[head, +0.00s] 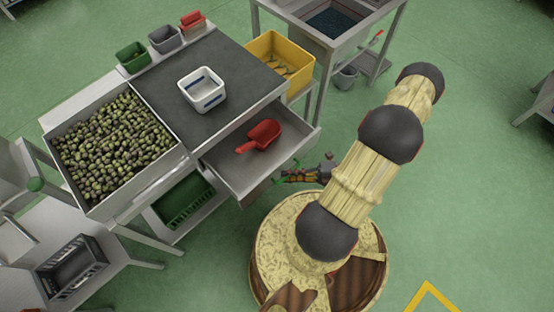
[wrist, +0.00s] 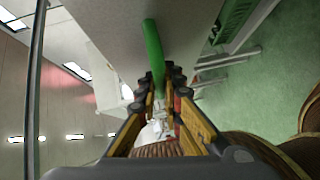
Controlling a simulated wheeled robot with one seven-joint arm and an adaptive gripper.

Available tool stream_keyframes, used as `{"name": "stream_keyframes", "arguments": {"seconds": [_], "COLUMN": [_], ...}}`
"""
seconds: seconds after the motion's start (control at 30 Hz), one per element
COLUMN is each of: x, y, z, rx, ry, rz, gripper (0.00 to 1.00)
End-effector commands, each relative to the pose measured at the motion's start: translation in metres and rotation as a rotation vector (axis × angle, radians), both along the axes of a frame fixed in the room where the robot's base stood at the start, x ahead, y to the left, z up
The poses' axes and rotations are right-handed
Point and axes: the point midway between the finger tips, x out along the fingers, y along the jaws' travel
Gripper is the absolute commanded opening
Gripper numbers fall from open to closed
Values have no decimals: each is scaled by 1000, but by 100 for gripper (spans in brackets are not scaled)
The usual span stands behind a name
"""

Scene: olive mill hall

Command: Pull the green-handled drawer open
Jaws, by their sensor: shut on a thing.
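The drawer (head: 225,172) stands pulled out from under the grey-topped bench, its inside showing. A red scoop (head: 262,136) lies in it. My gripper (head: 286,178) is at the drawer's front, low and beside my arm. In the wrist view the green handle (wrist: 153,50) runs down between the fingers of my gripper (wrist: 165,85), which are shut on it. The fingers hide the handle's lower part. In the head view only small bits of green show around the gripper.
The bench top (head: 165,95) carries a white container (head: 203,91). A bin of olives (head: 115,145) is at left, with a green crate (head: 186,203) below. A yellow crate (head: 280,62) sits beyond the drawer. Green floor is free at right.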

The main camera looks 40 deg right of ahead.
Motion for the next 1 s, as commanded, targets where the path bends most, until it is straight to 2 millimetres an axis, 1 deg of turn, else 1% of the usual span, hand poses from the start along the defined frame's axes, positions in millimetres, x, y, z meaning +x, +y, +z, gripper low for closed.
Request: {"name": "stream_keyframes", "arguments": {"seconds": [0.03,0.1,0.3,0.5,0.8,0.83,1.0], "x": [-9,-19,-37,-43,-43,-43,-43], "y": [-1,-1,-2,-2,-2,-2,-2], "z": [1,1,0,0,0,0,0], "rx": [3,2,1,1,1,1,1], "ry": [1,0,1,1,1,1,1], "rz": [-5,-4,-2,0,0,0,0], "gripper": [0,0,0,0,0,10,19]}}
